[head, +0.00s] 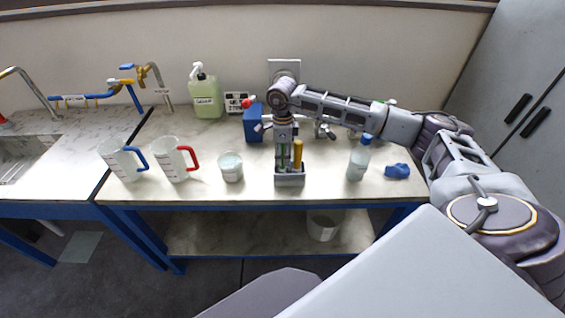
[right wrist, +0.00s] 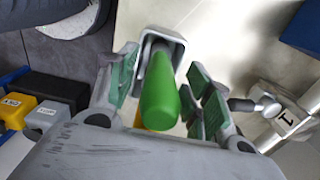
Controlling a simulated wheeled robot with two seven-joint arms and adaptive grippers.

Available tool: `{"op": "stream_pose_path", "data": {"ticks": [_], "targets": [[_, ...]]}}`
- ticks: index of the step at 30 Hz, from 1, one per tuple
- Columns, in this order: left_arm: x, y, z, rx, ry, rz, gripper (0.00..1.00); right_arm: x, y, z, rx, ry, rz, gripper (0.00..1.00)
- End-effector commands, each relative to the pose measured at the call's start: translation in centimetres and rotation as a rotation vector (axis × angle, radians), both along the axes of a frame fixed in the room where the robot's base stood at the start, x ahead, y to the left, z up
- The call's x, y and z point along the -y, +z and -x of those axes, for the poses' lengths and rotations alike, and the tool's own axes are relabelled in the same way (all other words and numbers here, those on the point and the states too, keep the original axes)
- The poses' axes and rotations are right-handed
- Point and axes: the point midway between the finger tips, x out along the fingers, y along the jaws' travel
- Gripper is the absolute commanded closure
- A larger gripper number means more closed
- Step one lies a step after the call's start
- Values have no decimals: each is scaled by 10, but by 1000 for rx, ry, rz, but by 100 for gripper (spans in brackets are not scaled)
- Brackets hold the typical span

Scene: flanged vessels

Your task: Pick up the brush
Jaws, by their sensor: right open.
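A green handle (right wrist: 160,95), which looks like a brush handle, stands in a grey holder (head: 290,180) on the table; its lower end is hidden inside the holder. A yellow handle (head: 298,154) stands beside it in the same holder. I cannot tell for sure which of the two is the brush. My right gripper (head: 286,145) points straight down over the holder. In the right wrist view its open fingers (right wrist: 161,68) are on either side of the green handle, with gaps visible. The holder's rim also shows there (right wrist: 160,38). My left gripper is not in view.
A clear cup (head: 231,167) stands left of the holder, with two jugs (head: 175,160) farther left. A bottle (head: 358,162) and a blue cloth-like item (head: 397,171) are to the right. A blue box (head: 253,125) stands behind. The front table strip is mostly clear.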

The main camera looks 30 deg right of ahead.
Motion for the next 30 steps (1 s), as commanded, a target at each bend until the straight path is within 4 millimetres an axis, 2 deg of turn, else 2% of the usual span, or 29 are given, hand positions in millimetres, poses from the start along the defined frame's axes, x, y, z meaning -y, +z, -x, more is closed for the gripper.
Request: {"op": "stream_pose_path", "data": {"ticks": [3,12,15,23,30], "targets": [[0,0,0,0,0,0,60,0,0,0,0,0,0,51],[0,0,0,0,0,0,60,0,0,0,0,0,0,89],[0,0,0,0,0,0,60,0,0,0,0,0,0,99],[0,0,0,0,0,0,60,0,1,0,1,0,1,100],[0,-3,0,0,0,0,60,0,15,-1,2,0,0,100]]}}
